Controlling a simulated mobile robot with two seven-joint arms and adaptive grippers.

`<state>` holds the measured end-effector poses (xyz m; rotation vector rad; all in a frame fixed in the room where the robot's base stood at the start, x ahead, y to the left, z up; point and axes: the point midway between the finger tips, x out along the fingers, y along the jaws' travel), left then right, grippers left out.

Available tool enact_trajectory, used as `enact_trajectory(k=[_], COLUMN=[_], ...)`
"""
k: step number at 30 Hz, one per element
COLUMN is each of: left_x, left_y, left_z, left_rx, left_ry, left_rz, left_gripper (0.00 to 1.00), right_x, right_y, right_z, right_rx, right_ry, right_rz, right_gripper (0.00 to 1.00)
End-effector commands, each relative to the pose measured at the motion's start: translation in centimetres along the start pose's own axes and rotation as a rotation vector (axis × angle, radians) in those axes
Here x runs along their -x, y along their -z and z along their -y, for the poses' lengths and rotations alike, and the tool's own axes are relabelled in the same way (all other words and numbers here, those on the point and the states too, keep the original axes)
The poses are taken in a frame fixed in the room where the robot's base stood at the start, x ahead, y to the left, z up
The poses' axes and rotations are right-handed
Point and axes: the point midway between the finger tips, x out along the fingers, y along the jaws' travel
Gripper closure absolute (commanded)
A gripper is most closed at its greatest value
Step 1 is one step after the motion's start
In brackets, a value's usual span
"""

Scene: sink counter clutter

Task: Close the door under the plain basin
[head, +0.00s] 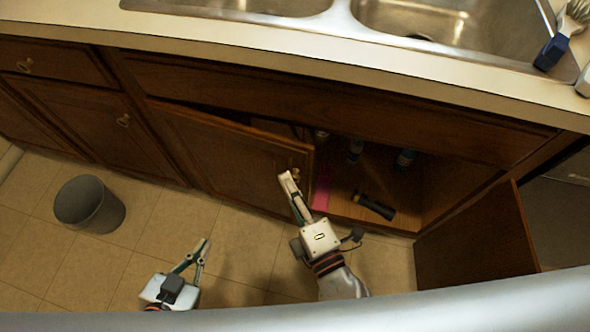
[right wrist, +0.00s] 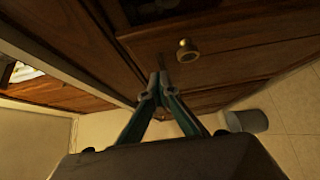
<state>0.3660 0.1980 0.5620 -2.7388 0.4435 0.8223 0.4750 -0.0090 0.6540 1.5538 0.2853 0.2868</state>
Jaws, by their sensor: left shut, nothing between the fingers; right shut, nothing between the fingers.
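The sink has a left basin (head: 250,6) and a right basin (head: 410,20); both are cut off by the top edge. Below, the left cabinet door (head: 225,150) is partly open, its right edge standing out from the frame. Its brass knob (head: 296,174) also shows in the right wrist view (right wrist: 187,50). The right cabinet door (head: 475,245) stands wide open. My right gripper (head: 285,176) is shut and empty at the left door's free edge, close beside the knob; contact is unclear. My left gripper (head: 205,243) is shut and empty, low over the floor, away from the doors.
Inside the cabinet are a dark flashlight (head: 374,206), a pink item (head: 322,188) and several bottles. A grey bin (head: 90,203) stands on the tiled floor at left. A blue-handled brush (head: 557,45) lies at the sink's right. Floor between bin and cabinet is clear.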

Motion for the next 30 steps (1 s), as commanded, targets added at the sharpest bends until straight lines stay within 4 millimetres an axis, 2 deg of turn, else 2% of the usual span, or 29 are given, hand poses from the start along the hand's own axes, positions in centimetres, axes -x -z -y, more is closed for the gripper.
enact_trajectory(k=[1,7,21,30], left_x=[0.0,0.0,0.0,0.1], left_y=[0.1,0.0,0.0,0.2], left_z=[0.1,0.1,0.1,0.1], left_rx=[-0.001,-0.001,0.0,-0.001], left_ry=[0.001,0.002,0.002,0.004], left_rz=[-0.001,0.001,0.001,-0.003], left_gripper=[1.0,1.0,1.0,1.0], right_x=[-0.6,-1.9,-2.3,-5.8], right_y=[-0.9,-2.2,-2.7,-6.2], right_z=[-0.1,0.1,0.1,0.0], right_rx=[0.004,0.004,0.003,0.005], right_ry=[-0.002,0.0,0.001,0.0], right_rz=[0.004,0.002,0.001,0.002], right_gripper=[1.0,1.0,1.0,1.0])
